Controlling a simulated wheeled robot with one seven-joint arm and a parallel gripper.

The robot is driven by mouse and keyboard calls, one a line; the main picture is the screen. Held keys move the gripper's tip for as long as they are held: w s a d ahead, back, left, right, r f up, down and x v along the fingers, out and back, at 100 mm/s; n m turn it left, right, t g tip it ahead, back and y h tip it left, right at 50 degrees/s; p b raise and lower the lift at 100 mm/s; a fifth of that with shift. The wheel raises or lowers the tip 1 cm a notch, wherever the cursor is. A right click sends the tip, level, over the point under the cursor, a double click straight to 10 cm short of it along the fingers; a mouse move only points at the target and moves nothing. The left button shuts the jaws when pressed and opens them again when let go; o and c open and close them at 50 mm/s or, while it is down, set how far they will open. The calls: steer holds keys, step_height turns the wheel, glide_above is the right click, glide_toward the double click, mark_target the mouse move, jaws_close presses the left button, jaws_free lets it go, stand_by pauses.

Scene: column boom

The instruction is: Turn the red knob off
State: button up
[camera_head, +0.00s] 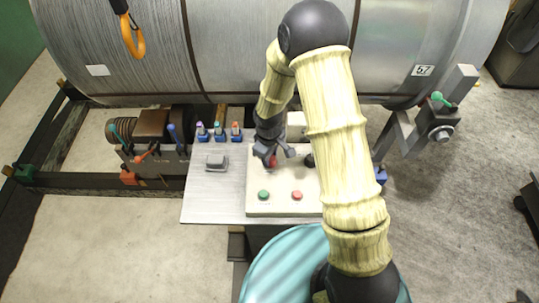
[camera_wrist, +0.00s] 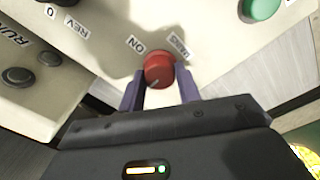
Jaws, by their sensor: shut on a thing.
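The red knob (camera_wrist: 158,71) is a round dial on a cream control panel, and it sits between the two fingers of my gripper (camera_wrist: 160,88) in the wrist view. My gripper is shut on it, with one finger at each side. An "ON" label is printed just above left of the knob; a second label above right is too blurred to read. A pointer mark on the knob is hard to make out. In the head view, my gripper (camera_head: 273,155) reaches down to the panel (camera_head: 278,210), and only a bit of the red knob (camera_head: 271,162) shows.
A green button (camera_head: 263,195) and a red button (camera_head: 297,195) sit on the near part of the panel. Black knobs (camera_wrist: 18,76) stand left of the gripper in the wrist view. A large metal drum (camera_head: 130,45) lies behind, with several small colored switches (camera_head: 219,132) before it.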

steer(key=o, duration=1)
steer(key=shift+r, duration=0.1)
steer(key=r, duration=0.5)
steer(key=r+b, duration=0.1)
steer(key=r, duration=1.1)
steer(key=shift+s+a+r+b, duration=0.1)
steer(key=shift+s+a+b, duration=0.15)
steer(key=shift+b, duration=0.15)
